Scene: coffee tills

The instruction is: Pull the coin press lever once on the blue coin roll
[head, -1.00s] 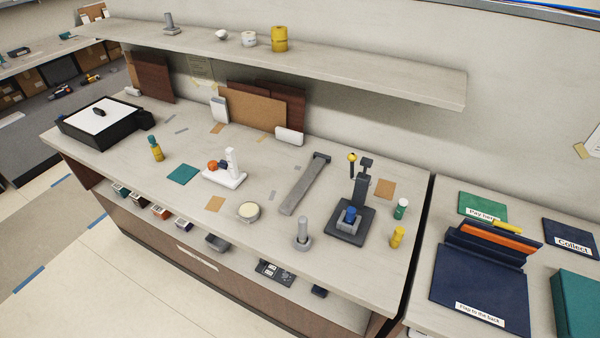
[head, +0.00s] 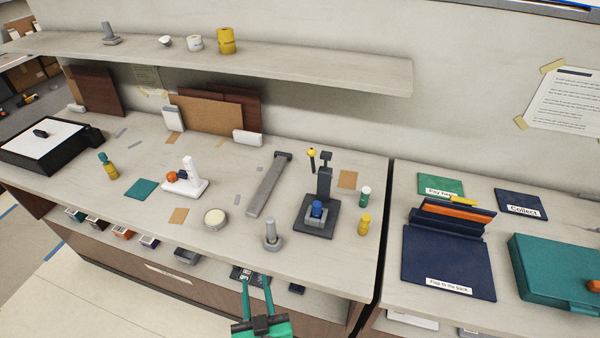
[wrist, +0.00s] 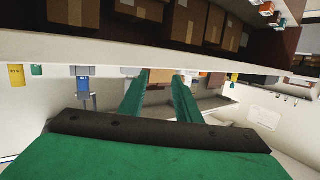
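The coin press (head: 324,184) is a dark grey stand on a square base on the counter, right of centre in the head view. The blue coin roll (head: 317,209) sits upright in the grey holder at its front. The wrist view shows the two fingers (wrist: 161,76) apart and a blue piece (wrist: 83,70) hanging inverted, possibly the roll.
A grey post (head: 271,236) stands on the counter's front, between my gripper and the press. A long grey bar (head: 268,186) lies left of the press. Green (head: 365,197) and yellow (head: 364,225) cylinders stand right of it. A shelf (head: 300,72) hangs above the back.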

